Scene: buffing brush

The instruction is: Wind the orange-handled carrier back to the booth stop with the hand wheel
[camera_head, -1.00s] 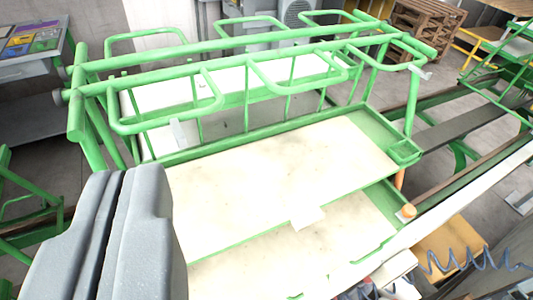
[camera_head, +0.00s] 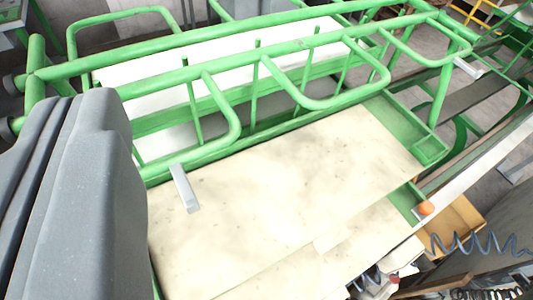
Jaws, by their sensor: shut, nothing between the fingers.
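My gripper (camera_head: 66,140) fills the left of the view as two large grey fingers, pressed together and empty. It shows in front of the left end of a green tubular frame (camera_head: 150,48) with looped rails and pale trays. This may be the carrier, but I cannot tell for certain. A small orange knob (camera_head: 427,208) shows at the lower right corner of the trays, apart from my gripper in the picture. Whether it is the carrier's handle is unclear. I cannot make out a hand wheel or the booth stop.
Pale sheets (camera_head: 270,185) lie in the green trays. A small grey tab (camera_head: 185,188) stands at the near rail. Dark blue coiled hose (camera_head: 480,245) lies at the lower right. A long pale rail (camera_head: 480,165) runs to the upper right. Grey floor shows beyond.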

